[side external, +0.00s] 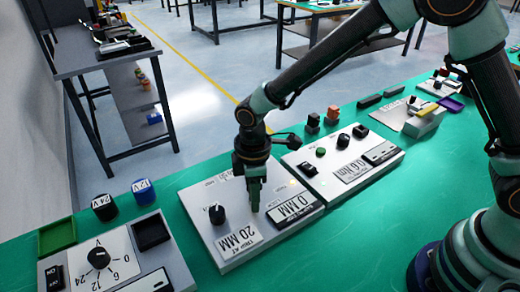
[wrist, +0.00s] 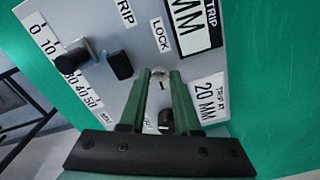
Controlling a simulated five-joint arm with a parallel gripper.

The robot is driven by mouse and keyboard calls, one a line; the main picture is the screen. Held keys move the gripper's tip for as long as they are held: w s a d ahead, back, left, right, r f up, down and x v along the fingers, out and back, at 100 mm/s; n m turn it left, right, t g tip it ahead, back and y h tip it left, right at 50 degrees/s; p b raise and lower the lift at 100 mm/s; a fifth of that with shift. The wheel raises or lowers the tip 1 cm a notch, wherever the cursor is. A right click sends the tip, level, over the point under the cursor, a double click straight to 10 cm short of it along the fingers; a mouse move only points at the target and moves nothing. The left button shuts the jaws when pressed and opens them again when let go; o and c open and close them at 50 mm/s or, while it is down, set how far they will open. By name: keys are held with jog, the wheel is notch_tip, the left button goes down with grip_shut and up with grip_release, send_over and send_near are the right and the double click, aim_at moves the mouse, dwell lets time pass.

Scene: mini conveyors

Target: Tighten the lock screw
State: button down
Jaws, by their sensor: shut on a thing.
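The lock screw (wrist: 160,74) is a small silvery round head beside the LOCK label (wrist: 161,35) on a light grey panel (wrist: 138,35). My gripper (wrist: 160,80) has its green fingers closed around the screw head, one on each side. In the side view my gripper (side external: 255,207) points straight down at the same panel (side external: 190,212), and its fingers hide the screw there. The display (side external: 293,207) near it reads 0 MM, and a label (side external: 238,238) reads TRIP AT 20 MM.
A black knob (side external: 217,213) stands left of my gripper. In the wrist view, a dark block (wrist: 118,65) and a black knob (wrist: 73,56) by the 0–50 scale rise from the panel. A second panel (side external: 320,178) adjoins at right. Green bench lies bare in front.

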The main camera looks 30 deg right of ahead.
jog(key=m, duration=0.8)
jog(key=shift+m, duration=0.4)
jog(key=m, duration=0.4)
jog(key=shift+m, duration=2.5)
jog(key=c, duration=0.6)
grip_release()
